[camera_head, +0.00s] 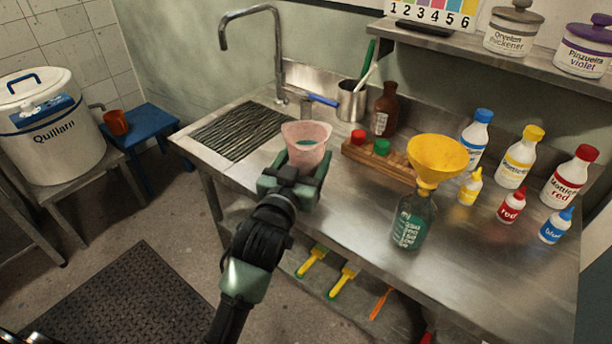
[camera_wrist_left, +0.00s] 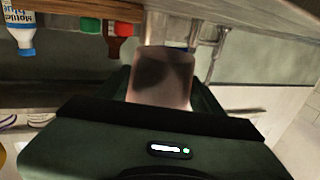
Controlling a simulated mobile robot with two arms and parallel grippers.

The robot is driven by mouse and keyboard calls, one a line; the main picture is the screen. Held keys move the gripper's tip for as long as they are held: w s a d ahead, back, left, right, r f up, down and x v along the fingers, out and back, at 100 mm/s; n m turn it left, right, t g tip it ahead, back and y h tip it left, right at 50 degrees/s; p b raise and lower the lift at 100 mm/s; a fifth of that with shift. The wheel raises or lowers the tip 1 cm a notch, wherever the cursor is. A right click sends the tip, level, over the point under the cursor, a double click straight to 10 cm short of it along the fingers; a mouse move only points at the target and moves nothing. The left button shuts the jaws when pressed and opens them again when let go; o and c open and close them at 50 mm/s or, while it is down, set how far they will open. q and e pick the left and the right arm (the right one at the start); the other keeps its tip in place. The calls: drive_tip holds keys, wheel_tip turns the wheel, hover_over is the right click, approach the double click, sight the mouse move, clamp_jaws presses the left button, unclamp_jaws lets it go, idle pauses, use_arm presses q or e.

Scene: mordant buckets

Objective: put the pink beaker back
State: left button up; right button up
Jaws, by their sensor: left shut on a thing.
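The pink beaker (camera_head: 305,146) is upright, translucent, with a little teal liquid visible inside. My left gripper (camera_head: 296,178) is shut on it, with the jaws around its lower part. The beaker is over the steel counter (camera_head: 330,205), between the ribbed drain area and the wooden rack. I cannot tell whether its base touches the counter. In the left wrist view the beaker (camera_wrist_left: 160,78) stands between the dark jaws of my left gripper (camera_wrist_left: 160,100), with a dark patch showing through its wall. My right gripper is not in view.
A wooden rack (camera_head: 383,168) with red and green caps is close on the right. A green bottle (camera_head: 412,222) with a yellow funnel (camera_head: 437,162) stands further right, before several dye bottles. A steel pot (camera_head: 351,100) and brown bottle (camera_head: 385,110) are behind. The front counter is partly clear.

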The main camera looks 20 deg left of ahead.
use_arm(q)
drive_tip(key=shift+f, duration=2.4)
drive_tip(key=shift+b, duration=0.3)
drive_tip(key=shift+f, duration=0.15)
drive_tip(key=o, duration=1.7)
drive_tip(key=shift+o, duration=0.2)
drive_tip(key=s+b, duration=0.1)
drive_tip(key=s, duration=1.1)
drive_tip(key=shift+a, duration=0.1)
